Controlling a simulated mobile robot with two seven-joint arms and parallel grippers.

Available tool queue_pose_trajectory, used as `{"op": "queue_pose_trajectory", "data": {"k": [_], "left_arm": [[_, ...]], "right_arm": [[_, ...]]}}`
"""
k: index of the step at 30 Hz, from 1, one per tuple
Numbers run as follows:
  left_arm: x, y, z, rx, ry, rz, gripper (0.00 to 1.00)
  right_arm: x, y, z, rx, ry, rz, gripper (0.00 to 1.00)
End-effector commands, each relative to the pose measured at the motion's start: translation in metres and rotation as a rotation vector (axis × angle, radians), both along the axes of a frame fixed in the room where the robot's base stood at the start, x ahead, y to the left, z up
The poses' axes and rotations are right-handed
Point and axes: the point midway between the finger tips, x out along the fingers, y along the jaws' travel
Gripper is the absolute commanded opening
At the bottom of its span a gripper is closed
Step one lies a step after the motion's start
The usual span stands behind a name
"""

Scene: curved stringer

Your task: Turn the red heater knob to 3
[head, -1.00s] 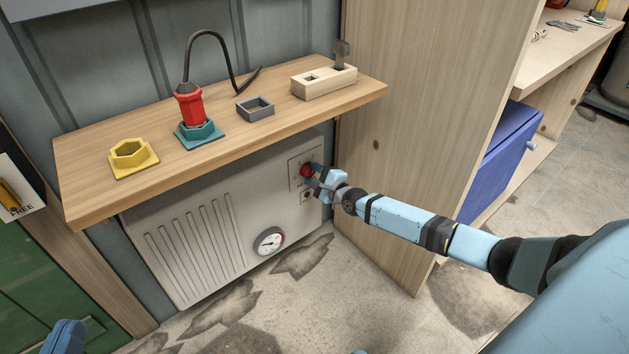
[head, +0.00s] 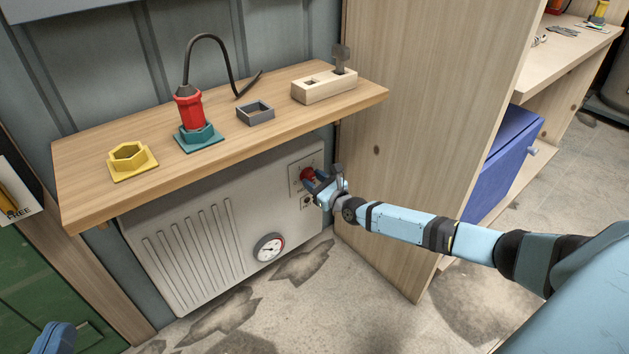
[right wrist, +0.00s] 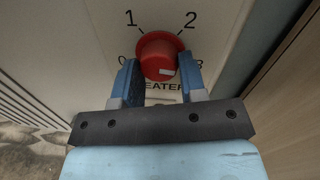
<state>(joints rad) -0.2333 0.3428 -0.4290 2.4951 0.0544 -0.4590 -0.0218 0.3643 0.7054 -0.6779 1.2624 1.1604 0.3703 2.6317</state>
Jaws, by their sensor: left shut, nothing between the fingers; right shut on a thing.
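The red heater knob (head: 308,174) sits on a pale plate on the heater's front, near its top right corner. My right gripper (head: 316,182) is shut on the knob. In the right wrist view, its blue fingers (right wrist: 160,72) lie on either side of the red knob (right wrist: 160,50). A small white mark shows on the knob's lower right. My left gripper (head: 58,338) shows partly at the bottom left corner, shut and away from the heater.
A wooden shelf (head: 80,205) overhangs the heater (head: 180,280) and holds several items. A dial gauge (head: 269,247) is below the knob. A tall wooden panel (head: 400,130) stands close on the right. The floor in front is clear.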

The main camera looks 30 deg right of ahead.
Motion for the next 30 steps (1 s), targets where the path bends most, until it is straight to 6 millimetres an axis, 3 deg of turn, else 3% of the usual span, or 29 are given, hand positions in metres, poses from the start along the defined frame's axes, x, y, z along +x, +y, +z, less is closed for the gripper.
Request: {"op": "queue_pose_trajectory", "data": {"k": [9, 25, 26, 28, 30], "left_arm": [[0.001, -0.0008, 0.0, -0.008, 0.003, 0.003, 0.0], [0.0001, 0.001, -0.0022, 0.009, 0.002, -0.001, 0.0], [0.0001, 0.0011, -0.0021, 0.009, 0.002, -0.001, 0.0], [-0.0001, 0.001, -0.0019, 0.009, 0.001, -0.001, 0.0], [-0.0001, 0.001, -0.0016, 0.008, 0.001, -0.002, 0.0]], "right_arm": [[0.0002, 0.0005, 0.0001, 0.116, 0.008, 0.0, 0.15], [0.0004, 0.0006, 0.0004, 0.139, 0.009, 0.0, 0.15], [0.0004, 0.0006, 0.0005, 0.139, 0.009, 0.0, 0.43], [0.0004, 0.0006, 0.0004, 0.139, 0.009, 0.0, 0.59], [0.0004, 0.0006, 0.0004, 0.138, 0.009, 0.0, 0.64]]}}
